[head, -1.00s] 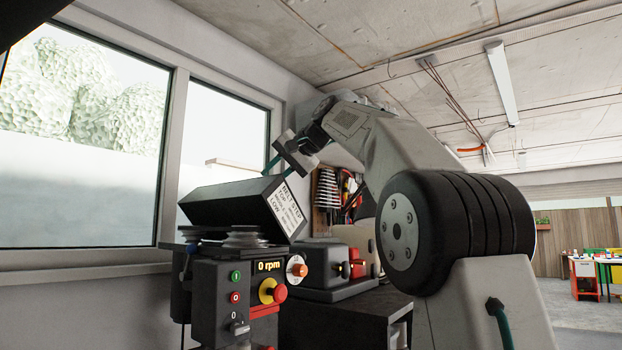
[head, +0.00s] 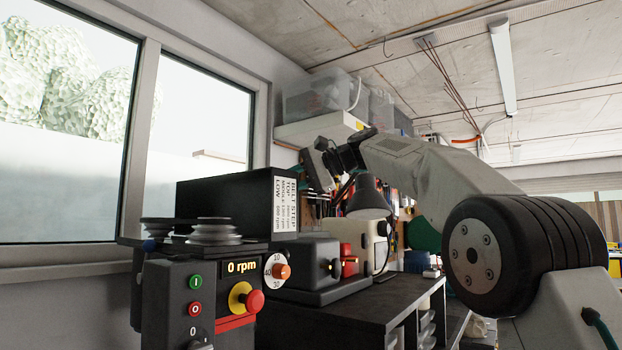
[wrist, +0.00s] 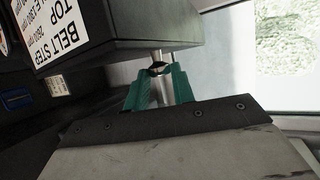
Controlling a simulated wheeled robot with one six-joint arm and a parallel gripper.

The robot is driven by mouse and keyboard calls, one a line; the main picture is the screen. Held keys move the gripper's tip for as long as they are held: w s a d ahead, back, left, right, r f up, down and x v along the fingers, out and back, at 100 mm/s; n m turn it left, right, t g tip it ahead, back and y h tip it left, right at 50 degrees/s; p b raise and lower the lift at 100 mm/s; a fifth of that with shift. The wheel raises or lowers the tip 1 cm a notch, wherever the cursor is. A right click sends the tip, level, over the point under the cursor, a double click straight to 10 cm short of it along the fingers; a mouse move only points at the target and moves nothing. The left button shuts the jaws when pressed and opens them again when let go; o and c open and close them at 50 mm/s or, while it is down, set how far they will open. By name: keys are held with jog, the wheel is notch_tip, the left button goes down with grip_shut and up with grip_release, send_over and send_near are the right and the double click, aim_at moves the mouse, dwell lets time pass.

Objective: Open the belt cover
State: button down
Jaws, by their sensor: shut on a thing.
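The belt cover (head: 225,203) is a black box with a white "BELT STEP" label on its end. In the head view it stands swung up above the stacked pulleys (head: 214,231), which are exposed. Its label text runs sideways. The cover also fills the upper left of the wrist view (wrist: 125,32). My gripper (wrist: 159,72) has its teal fingers shut on a round metal knob (wrist: 157,57) on the cover's underside in that view. In the head view my gripper is beside the cover's right end and its fingertips are mostly hidden.
The control box with a "0 rpm" display (head: 242,267) and a red stop button (head: 254,301) stands below the pulleys. A grey vise-like unit (head: 305,262) and a lamp (head: 368,198) are to the right. The window wall is close behind.

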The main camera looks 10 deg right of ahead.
jog(key=shift+w+f, duration=0.1)
jog(key=shift+w, duration=0.05)
jog(key=shift+d, duration=0.1)
jog(key=c, duration=1.2)
grip_release()
jog(key=v, duration=0.8)
jog(key=shift+f, duration=0.1)
